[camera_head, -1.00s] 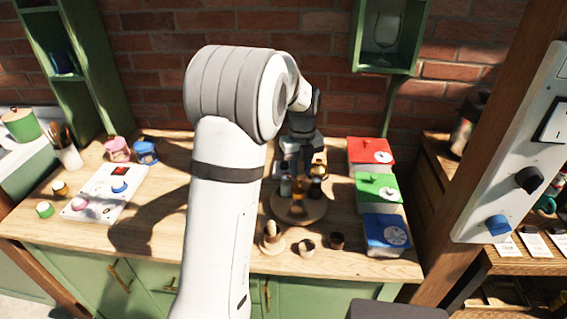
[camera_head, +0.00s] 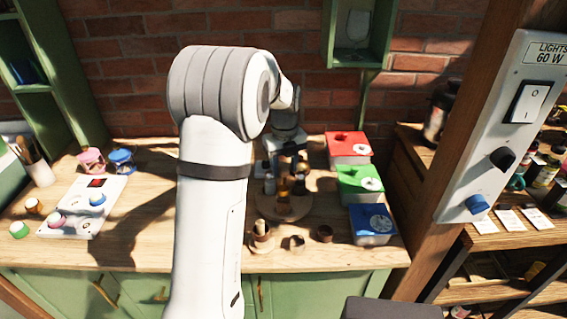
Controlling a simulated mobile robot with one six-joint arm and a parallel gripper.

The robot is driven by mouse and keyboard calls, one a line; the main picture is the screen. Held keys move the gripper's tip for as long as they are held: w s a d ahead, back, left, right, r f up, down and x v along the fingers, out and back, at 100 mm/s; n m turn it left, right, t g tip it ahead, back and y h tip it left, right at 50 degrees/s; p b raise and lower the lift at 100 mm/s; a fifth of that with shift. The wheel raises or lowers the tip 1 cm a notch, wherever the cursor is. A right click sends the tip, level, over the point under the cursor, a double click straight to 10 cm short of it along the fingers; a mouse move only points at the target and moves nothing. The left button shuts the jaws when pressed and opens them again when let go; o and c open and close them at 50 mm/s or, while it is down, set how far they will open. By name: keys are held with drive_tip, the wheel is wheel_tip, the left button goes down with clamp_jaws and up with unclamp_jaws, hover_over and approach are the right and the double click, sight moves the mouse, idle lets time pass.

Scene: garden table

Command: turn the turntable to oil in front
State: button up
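The round wooden turntable (camera_head: 284,209) stands on the counter right of my arm, partly hidden by my arm and gripper. Several small bottles stand on it. An amber bottle (camera_head: 283,190) is near its front, a pale bottle (camera_head: 269,184) is to the left and a dark one (camera_head: 300,186) to the right. I cannot tell which is the oil. My gripper (camera_head: 287,167) is over the turntable, pointing down among the bottles. Its fingers are small and dark, so I cannot tell whether they are open or touch anything.
Red (camera_head: 348,146), green (camera_head: 359,182) and blue (camera_head: 371,222) boxes stand close on the right. A white panel with knobs (camera_head: 84,207) lies left. A wooden post (camera_head: 440,150) rises at right.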

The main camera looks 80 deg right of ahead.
drive_tip(key=shift+o, duration=0.6)
drive_tip(key=shift+w, duration=0.2)
drive_tip(key=shift+r, duration=0.1)
wheel_tip(320, 180, up, 8)
drive_tip(key=shift+f, duration=0.2)
